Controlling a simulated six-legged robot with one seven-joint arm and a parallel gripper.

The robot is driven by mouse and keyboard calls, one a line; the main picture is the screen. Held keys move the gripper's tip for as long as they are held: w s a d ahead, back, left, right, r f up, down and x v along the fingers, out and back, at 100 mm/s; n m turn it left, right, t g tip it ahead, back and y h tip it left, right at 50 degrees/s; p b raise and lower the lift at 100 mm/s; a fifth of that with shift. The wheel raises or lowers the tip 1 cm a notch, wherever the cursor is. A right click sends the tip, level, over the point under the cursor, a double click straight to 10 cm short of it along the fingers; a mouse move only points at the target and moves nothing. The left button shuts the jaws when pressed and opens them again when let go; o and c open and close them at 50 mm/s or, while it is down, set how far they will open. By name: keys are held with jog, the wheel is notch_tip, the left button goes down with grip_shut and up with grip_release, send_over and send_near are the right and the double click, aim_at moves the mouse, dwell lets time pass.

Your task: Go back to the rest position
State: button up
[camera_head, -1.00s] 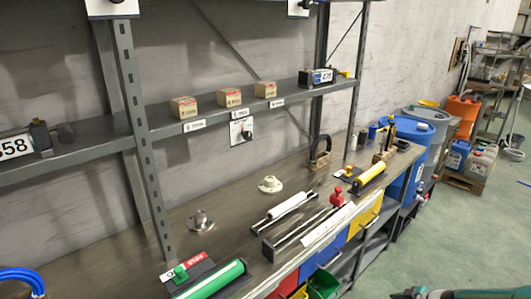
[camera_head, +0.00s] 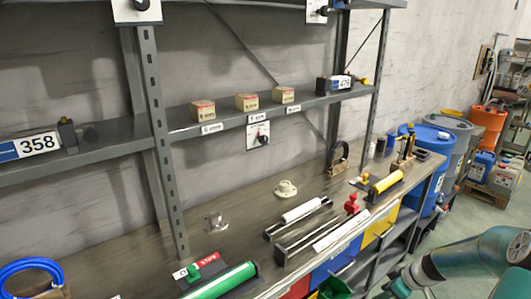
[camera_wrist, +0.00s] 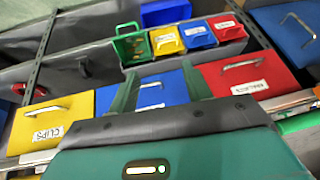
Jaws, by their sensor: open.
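My gripper shows in the wrist view (camera_wrist: 160,88) as two dark green fingers standing apart with nothing between them. They are in front of the yellow drawer (camera_wrist: 58,108), the blue drawer (camera_wrist: 150,92) and the red drawer (camera_wrist: 245,85), clear of any grasped handle. In the head view my teal and grey arm (camera_head: 465,262) reaches in at the lower right, in front of the bench. Its tip (camera_head: 395,287) is small and partly cut off by the lower edge there.
The workbench (camera_head: 140,262) carries a green roller (camera_head: 222,282), a white roller (camera_head: 302,210) and a yellow roller (camera_head: 387,183). A shelf above holds small boxes (camera_head: 246,102). Small coloured bins, including a green one (camera_wrist: 130,46), show beyond the drawers. Blue barrels (camera_head: 425,170) stand at right; floor (camera_head: 475,218) is open there.

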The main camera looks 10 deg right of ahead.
jog(key=s+a+r+m+g+h, duration=0.1)
jog(key=s+a+r+m+h, duration=0.15)
jog(key=a+r, duration=1.65)
jog(key=s+a+r+m+t, duration=0.1)
jog(key=s+a+r+m, duration=0.1)
jog(key=s+a+r, duration=0.2)
jog(key=s+a+r+m+t+h, duration=0.1)
jog(key=s+a+r+m, duration=0.1)
jog(key=s+a+r, duration=0.3)
jog(key=s+a, duration=0.2)
jog(key=s, duration=0.2)
jog(key=shift+s+a, duration=0.2)
jog(key=shift+s, duration=0.2)
jog(key=shift+h, duration=0.25)
